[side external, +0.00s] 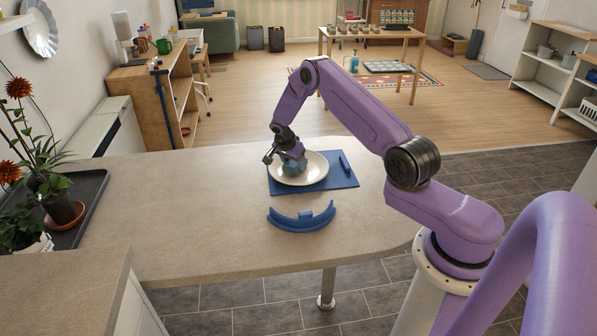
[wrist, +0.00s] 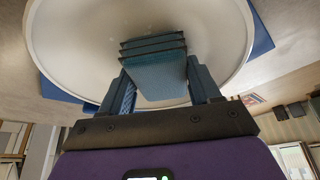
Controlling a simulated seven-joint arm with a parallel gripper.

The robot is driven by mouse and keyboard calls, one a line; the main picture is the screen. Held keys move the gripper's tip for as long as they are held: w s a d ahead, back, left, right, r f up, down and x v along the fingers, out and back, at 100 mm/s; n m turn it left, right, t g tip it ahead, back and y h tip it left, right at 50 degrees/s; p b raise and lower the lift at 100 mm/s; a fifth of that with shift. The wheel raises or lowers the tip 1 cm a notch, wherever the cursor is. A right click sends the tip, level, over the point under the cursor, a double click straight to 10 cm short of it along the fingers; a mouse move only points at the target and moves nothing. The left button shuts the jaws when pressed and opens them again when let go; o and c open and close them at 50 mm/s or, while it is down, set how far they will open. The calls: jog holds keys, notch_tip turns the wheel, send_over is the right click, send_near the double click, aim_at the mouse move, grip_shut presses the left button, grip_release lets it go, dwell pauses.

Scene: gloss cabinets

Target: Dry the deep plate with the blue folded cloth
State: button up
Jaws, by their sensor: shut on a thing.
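The deep plate (side external: 315,167) is white and lies on a blue mat (side external: 328,184) on the counter. In the wrist view the plate (wrist: 75,60) fills the upper part of the picture. My gripper (side external: 287,158) is over the left part of the plate. The blue folded cloth (side external: 293,168) is between its fingers, low in the plate. In the wrist view the folded layers of the cloth (wrist: 155,70) show between the two fingers of my gripper (wrist: 160,85). I cannot tell whether the cloth touches the plate. The far side of the cloth is hidden.
A small dark blue item (side external: 345,163) lies on the mat right of the plate. A curved blue object (side external: 301,217) lies on the counter in front of the mat. Potted plants (side external: 62,207) stand on a dark tray at the left. The counter's left middle is clear.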

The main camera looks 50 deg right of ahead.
aim_at(310, 173)
jog(key=shift+w+a, duration=0.15)
jog(key=shift+w, duration=1.15)
jog(key=shift+s+d+r, duration=0.1)
jog(key=shift+s+d, duration=0.05)
jog(key=shift+s, duration=1.7)
jog(key=shift+s+d+r, duration=0.1)
jog(key=shift+s, duration=2.1)
jog(key=shift+w+a+f, duration=0.1)
jog(key=shift+w, duration=1.95)
jog(key=shift+w+a+f, duration=0.1)
jog(key=shift+w, duration=1.9)
jog(key=shift+s+d, duration=0.2)
jog(key=shift+s, duration=3.85)
jog(key=shift+w+a+f, duration=0.1)
jog(key=shift+w+a, duration=0.05)
jog(key=shift+w, duration=1.7)
jog(key=shift+w+a+f, duration=0.1)
jog(key=shift+w, duration=2.1)
jog(key=shift+c, duration=0.4)
jog(key=shift+s+d+r, duration=0.1)
jog(key=shift+s+d, duration=0.05)
jog(key=shift+s, duration=1.9)
jog(key=shift+s+d+r, duration=0.1)
jog(key=shift+s, duration=1.95)
jog(key=shift+w+r, duration=0.25)
jog(key=shift+w, duration=0.8)
jog(key=shift+w+r, duration=0.2)
jog(key=shift+w, duration=0.8)
jog(key=shift+a+r, duration=0.1)
jog(key=shift+r, duration=4.05)
